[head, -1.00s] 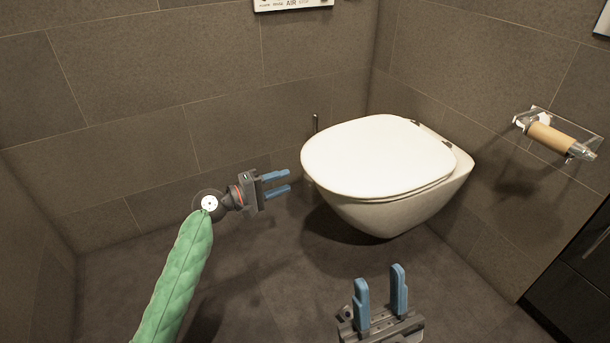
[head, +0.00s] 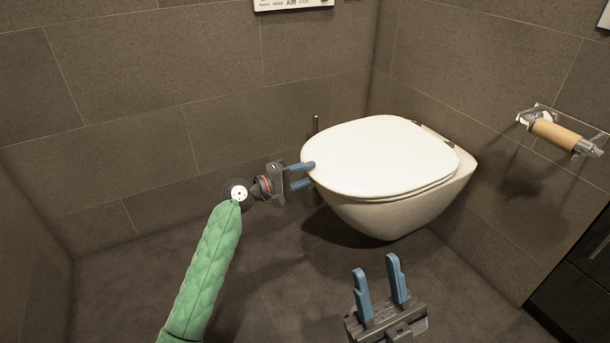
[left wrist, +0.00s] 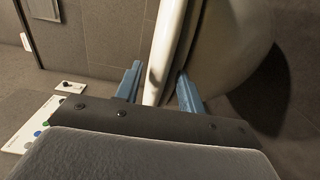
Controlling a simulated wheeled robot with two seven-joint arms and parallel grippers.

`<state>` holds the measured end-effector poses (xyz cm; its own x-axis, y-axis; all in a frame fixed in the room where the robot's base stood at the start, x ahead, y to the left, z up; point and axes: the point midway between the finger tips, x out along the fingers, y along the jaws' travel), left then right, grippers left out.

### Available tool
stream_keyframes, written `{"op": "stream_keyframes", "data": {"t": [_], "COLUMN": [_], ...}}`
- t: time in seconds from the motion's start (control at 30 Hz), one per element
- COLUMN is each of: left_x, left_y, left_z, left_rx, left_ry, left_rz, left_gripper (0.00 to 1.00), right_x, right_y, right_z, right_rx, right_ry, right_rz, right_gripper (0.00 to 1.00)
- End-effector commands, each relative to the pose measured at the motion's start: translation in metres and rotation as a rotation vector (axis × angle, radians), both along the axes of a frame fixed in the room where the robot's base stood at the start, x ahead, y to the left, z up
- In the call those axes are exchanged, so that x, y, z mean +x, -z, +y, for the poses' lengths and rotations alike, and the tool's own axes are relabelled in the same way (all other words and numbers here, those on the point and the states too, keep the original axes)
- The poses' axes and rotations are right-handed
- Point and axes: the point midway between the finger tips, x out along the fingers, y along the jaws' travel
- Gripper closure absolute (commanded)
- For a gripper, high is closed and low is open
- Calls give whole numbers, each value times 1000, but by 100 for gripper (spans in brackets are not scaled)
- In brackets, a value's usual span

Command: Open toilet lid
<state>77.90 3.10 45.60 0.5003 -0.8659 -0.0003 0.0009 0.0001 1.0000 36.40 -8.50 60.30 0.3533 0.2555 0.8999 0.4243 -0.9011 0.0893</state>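The white toilet (head: 400,212) hangs on the right wall with its lid (head: 375,158) down on the seat. My left gripper (head: 308,175) is open at the lid's left front edge, one finger level with the lid's top and the other lower. In the left wrist view the edge of the lid and seat (left wrist: 165,55) passes between the two open fingers (left wrist: 160,88). I cannot tell whether a finger touches it. My right gripper (head: 377,275) is open and empty, in front of and below the bowl.
A toilet paper holder with a brown roll (head: 556,134) is on the right wall. A dark cabinet (head: 580,275) stands at the lower right. A button panel (head: 290,4) is on the back wall.

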Motion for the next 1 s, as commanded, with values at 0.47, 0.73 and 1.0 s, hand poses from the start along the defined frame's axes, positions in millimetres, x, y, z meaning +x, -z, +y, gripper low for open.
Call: {"op": "stream_keyframes", "data": {"t": [0.47, 0.73, 1.0], "left_x": [0, 0, 0], "left_y": [0, -10, -19], "left_z": [0, 1, 1], "left_rx": [2, 13, 30], "left_ry": [0, 0, -1], "left_rz": [1, 8, 16], "left_gripper": [100, 100, 100], "right_x": [-1, -15, -32], "right_y": [-1, -13, -26], "right_z": [0, 1, 2], "right_rx": [0, 42, 97], "right_ry": [0, 15, 38], "right_rz": [-3, -26, -54], "right_gripper": [64, 64, 64]}}
